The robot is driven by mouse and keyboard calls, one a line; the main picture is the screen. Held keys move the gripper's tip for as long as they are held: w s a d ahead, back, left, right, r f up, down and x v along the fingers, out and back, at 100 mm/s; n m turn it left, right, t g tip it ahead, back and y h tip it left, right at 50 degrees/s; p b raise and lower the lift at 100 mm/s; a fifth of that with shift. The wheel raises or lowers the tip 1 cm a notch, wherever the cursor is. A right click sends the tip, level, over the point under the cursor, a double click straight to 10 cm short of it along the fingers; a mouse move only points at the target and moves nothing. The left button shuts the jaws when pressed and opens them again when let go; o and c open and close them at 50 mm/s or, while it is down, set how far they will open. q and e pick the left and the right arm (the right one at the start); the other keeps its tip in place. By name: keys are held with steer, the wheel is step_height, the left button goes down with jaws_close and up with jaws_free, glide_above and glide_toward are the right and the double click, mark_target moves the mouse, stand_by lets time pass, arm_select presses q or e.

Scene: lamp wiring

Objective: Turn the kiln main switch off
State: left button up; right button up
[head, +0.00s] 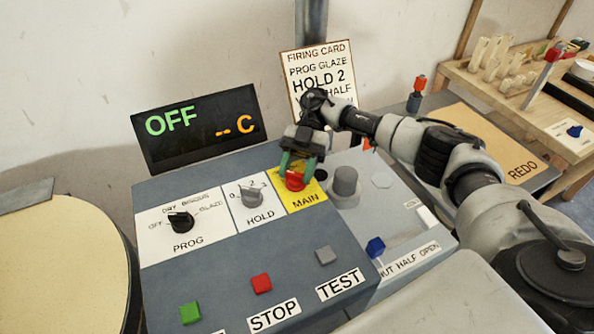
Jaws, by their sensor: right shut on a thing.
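The kiln main switch (295,181) is a red knob on a yellow plate labelled MAIN (306,200), at the upper right of the grey control panel (235,260). My right gripper (298,168) comes down over it from above and is shut on the red knob. The gripper and its fingers hide part of the knob and the plate, so I cannot read the knob's position. The display (197,129) reads OFF in green and "-- C" in orange. My left gripper is not in view.
The PROG knob (181,221), HOLD knob (251,196), and green (190,313), red (261,284) and grey (326,256) buttons share the panel. A lever panel with a blue handle (376,247) is at right. The firing card (318,75) stands behind.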

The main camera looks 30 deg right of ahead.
steer(key=o, duration=0.9)
steer(key=shift+r, duration=0.5)
step_height(320, 180, up, 3)
steer(key=shift+r+b, duration=0.1)
steer(key=shift+b, duration=0.4)
steer(key=s+d+r, duration=0.2)
steer(key=s, duration=0.1)
steer(key=s+d+r, duration=0.2)
steer(key=s, duration=0.1)
steer(key=s+d+r+b, duration=0.1)
steer(key=s+d+r, duration=0.1)
steer(key=s+r, duration=0.1)
steer(key=shift+s+d, duration=0.2)
steer(key=shift+s, duration=0.2)
steer(key=shift+f, duration=0.1)
